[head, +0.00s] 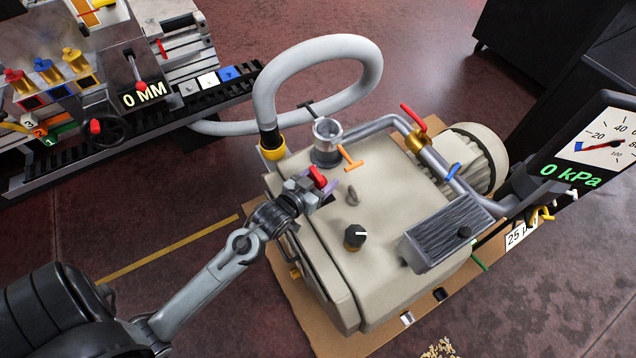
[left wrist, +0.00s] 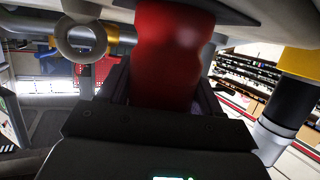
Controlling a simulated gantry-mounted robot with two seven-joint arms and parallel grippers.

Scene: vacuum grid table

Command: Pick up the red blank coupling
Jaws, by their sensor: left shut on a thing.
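My left gripper (head: 322,190) reaches in from the left over the near-left top edge of the beige pump. It is shut on a small red piece (head: 317,175), which I take to be the red blank coupling. In the left wrist view the red piece (left wrist: 172,55) is large and rounded, upright between the fingers. The fingers partly hide its lower end. It is held above the pump top; I cannot tell the exact gap. My right gripper is not in view.
The pump (head: 345,270) carries an open metal port (head: 325,140) with an orange lever, a black knob (head: 355,237), a lifting eye (head: 352,193) and a red-handled valve pipe (head: 413,118). A grey hose (head: 262,90) loops behind. Red, blue and gold fittings (head: 47,70) stand at upper left.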

